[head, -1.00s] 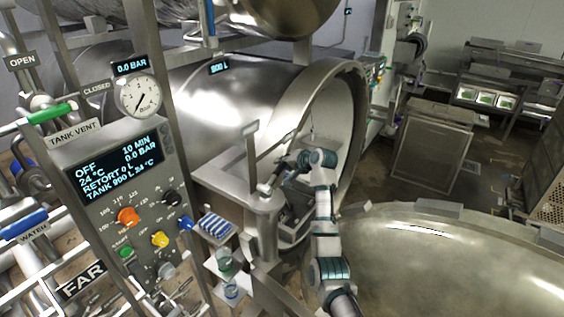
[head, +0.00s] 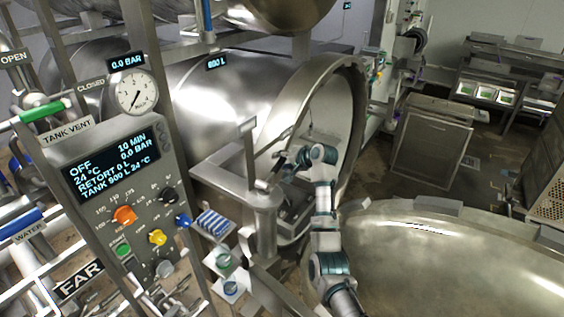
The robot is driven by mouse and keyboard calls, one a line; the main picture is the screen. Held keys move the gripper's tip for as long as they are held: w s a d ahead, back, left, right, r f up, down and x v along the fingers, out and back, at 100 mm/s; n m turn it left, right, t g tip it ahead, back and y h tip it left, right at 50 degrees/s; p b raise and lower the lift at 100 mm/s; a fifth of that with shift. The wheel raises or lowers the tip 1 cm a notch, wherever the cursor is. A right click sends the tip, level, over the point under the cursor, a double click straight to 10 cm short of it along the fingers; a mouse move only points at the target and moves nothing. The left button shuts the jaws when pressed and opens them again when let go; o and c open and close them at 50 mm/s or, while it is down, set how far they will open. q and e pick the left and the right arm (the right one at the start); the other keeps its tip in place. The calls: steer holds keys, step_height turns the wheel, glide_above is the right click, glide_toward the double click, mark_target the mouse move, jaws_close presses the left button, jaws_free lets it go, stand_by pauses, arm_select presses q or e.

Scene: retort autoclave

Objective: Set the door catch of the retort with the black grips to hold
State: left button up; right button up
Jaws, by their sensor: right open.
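The open retort (head: 225,105) lies on its side in the middle, with a wide steel rim (head: 316,92) around its mouth. Its large round door (head: 450,265) is swung open at the lower right. A steel bracket with an upright post (head: 250,150) stands at the left of the mouth. My right gripper (head: 268,182) is open beside this bracket, in front of the mouth. It is small in the picture, and I cannot tell whether it touches anything. I cannot make out the door catch or any black grips for certain. My left gripper is out of view.
A control panel (head: 118,172) reading OFF, with a FAR label (head: 80,281) below, stands at left beside a gauge (head: 137,92). A striped cloth (head: 213,223) and small cups are near the bracket. A steel cabinet (head: 432,145) stands behind the door.

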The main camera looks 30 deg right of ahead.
steer(key=v, duration=1.1)
steer(key=shift+s+d, duration=0.25)
steer(key=shift+s, duration=0.1)
steer(key=shift+a+r, duration=0.1)
